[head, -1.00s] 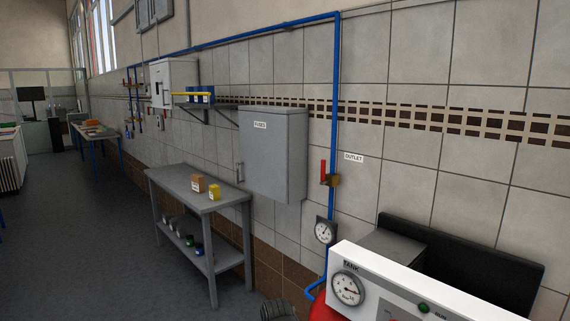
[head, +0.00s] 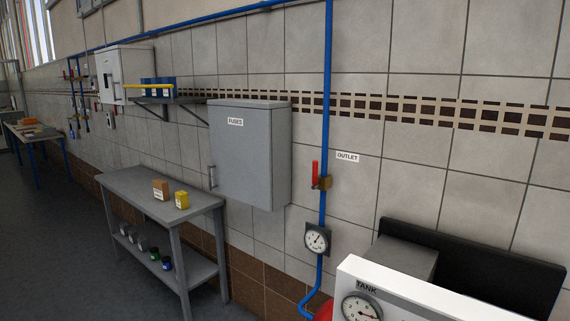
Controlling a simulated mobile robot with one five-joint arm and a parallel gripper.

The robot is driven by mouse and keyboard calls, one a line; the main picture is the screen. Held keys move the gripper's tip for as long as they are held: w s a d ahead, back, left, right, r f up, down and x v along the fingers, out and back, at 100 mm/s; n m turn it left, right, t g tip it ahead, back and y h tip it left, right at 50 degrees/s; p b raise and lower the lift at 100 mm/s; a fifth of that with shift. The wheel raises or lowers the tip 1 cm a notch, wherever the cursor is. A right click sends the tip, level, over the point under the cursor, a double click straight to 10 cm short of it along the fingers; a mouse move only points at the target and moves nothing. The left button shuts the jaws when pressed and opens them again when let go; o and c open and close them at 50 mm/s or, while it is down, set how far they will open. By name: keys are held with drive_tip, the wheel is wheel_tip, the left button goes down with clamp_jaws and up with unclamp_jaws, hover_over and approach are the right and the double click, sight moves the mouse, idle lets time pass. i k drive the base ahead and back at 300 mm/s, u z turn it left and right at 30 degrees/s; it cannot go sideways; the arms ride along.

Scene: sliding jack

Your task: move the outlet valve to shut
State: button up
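The outlet valve (head: 325,183) is a brass body on the blue vertical pipe (head: 326,100). Its red lever (head: 315,174) stands upright, along the pipe, just left of it. A white label reading OUTLET (head: 347,156) is on the tiles to the right of the valve. A round white gauge (head: 317,239) sits on the pipe below the valve. My gripper does not show in the head view.
A grey FUSES cabinet (head: 249,155) juts from the wall left of the valve. A grey table (head: 152,187) with small boxes stands further left. A white TANK panel (head: 400,296) with a gauge and a dark-backed unit (head: 470,262) are at the lower right.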

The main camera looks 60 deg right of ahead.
sight(315, 184)
drive_tip(key=z, duration=0.25)
drive_tip(key=i, duration=1.15)
drive_tip(key=z, duration=0.9)
drive_tip(key=k, duration=0.8)
drive_tip(key=z, duration=0.1)
drive_tip(key=i, duration=0.85)
drive_tip(key=u, duration=0.05)
